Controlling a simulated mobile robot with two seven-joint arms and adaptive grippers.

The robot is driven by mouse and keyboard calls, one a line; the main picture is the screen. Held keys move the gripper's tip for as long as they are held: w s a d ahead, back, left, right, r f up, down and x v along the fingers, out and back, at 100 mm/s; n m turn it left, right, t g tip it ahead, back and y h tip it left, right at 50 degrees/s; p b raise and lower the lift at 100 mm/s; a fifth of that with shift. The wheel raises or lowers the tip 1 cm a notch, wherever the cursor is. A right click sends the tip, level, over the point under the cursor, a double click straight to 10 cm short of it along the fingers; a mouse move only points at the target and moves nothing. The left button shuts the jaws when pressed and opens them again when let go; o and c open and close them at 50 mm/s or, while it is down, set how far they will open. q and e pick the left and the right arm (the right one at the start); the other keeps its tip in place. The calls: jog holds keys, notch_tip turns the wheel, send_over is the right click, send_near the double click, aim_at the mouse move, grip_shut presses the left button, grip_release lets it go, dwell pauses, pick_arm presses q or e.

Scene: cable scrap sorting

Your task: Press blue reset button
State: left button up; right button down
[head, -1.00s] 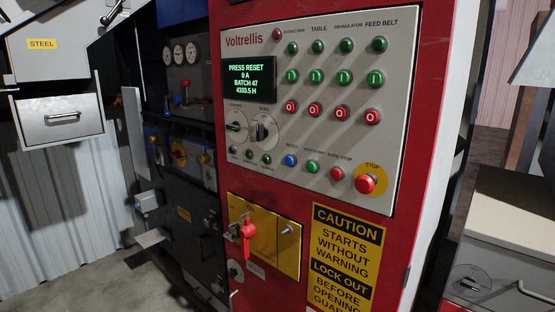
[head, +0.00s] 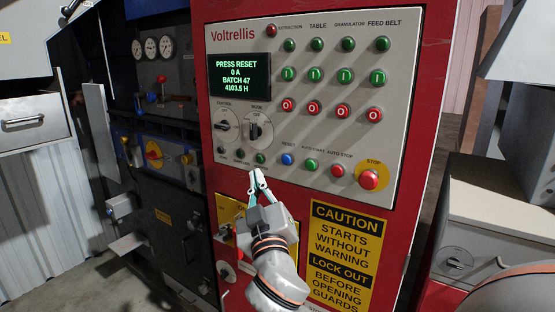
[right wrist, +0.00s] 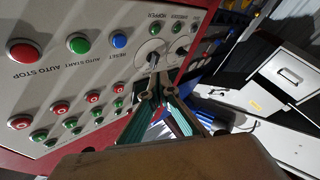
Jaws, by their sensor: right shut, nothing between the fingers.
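The blue reset button (head: 287,159) sits on the grey Voltrellis panel (head: 240,146), below the word RESET and left of a green button. It also shows in the right wrist view (right wrist: 119,40). The panel's display (head: 240,75) reads PRESS RESET. My right gripper (head: 258,178) is shut and empty, its fingertips below and left of the blue button in the head view. In the right wrist view the fingertips (right wrist: 157,91) are apart from the button in the picture; I cannot tell their distance from the panel. My left gripper is not in view.
A green auto start button (head: 311,165), a red auto stop button (head: 337,171) and a red stop knob (head: 369,179) line up right of the blue button. Two rotary switches (head: 254,131) are above left. A yellow plate (head: 229,211) lies below.

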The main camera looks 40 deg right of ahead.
aim_at(287, 160)
jog(key=shift+s+d+r, duration=0.1)
jog(key=shift+r, duration=0.1)
jog(key=shift+w+d+p, duration=0.3)
jog(key=shift+w+d, duration=0.3)
jog(key=shift+d, duration=0.75)
jog(key=shift+w+d+p, duration=0.25)
jog(key=shift+w+d, duration=0.3)
jog(key=shift+d, duration=0.8)
jog(key=shift+w+d+p, duration=0.3)
jog(key=shift+w+d, duration=0.3)
jog(key=shift+d, duration=0.75)
jog(key=shift+d, duration=0.15)
jog(key=shift+w+d, duration=0.15)
jog(key=shift+d, duration=0.1)
